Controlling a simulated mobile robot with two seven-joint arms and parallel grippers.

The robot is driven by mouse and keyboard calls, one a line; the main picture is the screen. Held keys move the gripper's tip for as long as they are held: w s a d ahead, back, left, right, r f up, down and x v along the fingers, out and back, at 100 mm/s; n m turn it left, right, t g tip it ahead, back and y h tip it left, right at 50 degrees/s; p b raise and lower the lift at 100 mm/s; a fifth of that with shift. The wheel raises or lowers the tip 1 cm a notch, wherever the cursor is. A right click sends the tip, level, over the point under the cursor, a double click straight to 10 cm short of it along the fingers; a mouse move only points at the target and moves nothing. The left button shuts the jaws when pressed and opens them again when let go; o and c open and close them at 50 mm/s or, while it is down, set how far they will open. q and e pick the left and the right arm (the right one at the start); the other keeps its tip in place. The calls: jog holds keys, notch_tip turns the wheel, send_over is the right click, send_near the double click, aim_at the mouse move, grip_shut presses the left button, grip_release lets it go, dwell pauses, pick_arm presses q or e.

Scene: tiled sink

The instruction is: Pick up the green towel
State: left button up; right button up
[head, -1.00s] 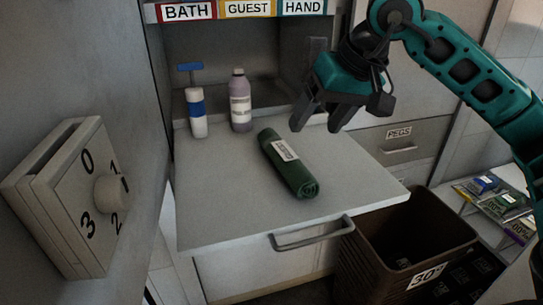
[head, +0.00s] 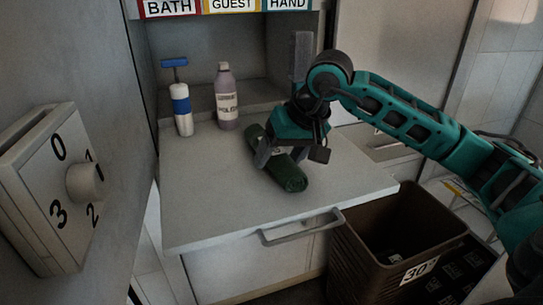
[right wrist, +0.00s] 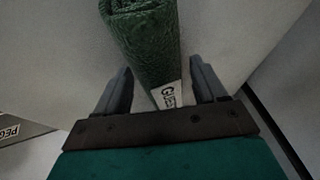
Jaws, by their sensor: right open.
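The rolled green towel (head: 289,175) lies on the grey pull-out shelf (head: 210,205). My right gripper (head: 280,160) is over the towel's middle, pointing down with its fingers open on either side of the roll. In the right wrist view the towel (right wrist: 150,40) runs between the two spread dark fingers of the gripper (right wrist: 160,90), with its white label (right wrist: 172,97) partly visible. A gap shows on the right of the towel, and I cannot tell whether either finger touches it. My left gripper is not in view.
A brown bin (head: 365,250) is at the front right below the shelf. A white dial box (head: 60,185) is at the left. The shelf's front left is clear.

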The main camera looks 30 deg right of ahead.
jog(key=c, duration=0.9)
jog(key=shift+o, duration=0.2)
jog(key=shift+r, duration=0.15)
